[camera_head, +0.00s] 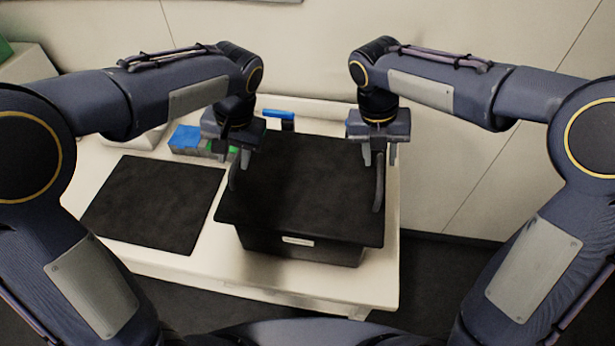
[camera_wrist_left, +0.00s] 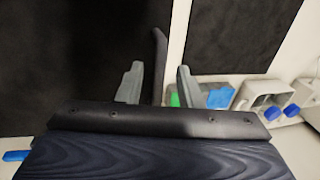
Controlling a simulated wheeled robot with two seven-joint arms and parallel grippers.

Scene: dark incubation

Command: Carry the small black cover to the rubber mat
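The black cover (camera_head: 300,185) lies flat on top of a dark box (camera_head: 300,247) with a small pale label on its front. A grey upright handle stands at each side edge of the cover, the left one (camera_head: 233,176) and the right one (camera_head: 379,187). The rubber mat (camera_head: 155,203) is a flat dark square on the table to the left, bare. My left gripper (camera_head: 233,153) is over the left handle, its fingers apart on either side of it; the left wrist view shows a gap around the handle (camera_wrist_left: 159,50). My right gripper (camera_head: 379,157) is open around the right handle's top.
The white table (camera_head: 225,258) carries everything. Behind the mat stand blue and green containers (camera_head: 187,139), near my left gripper. A blue-topped item (camera_head: 278,115) stands behind the box. A white device with blue knobs (camera_wrist_left: 262,97) shows in the left wrist view. A wall rises behind.

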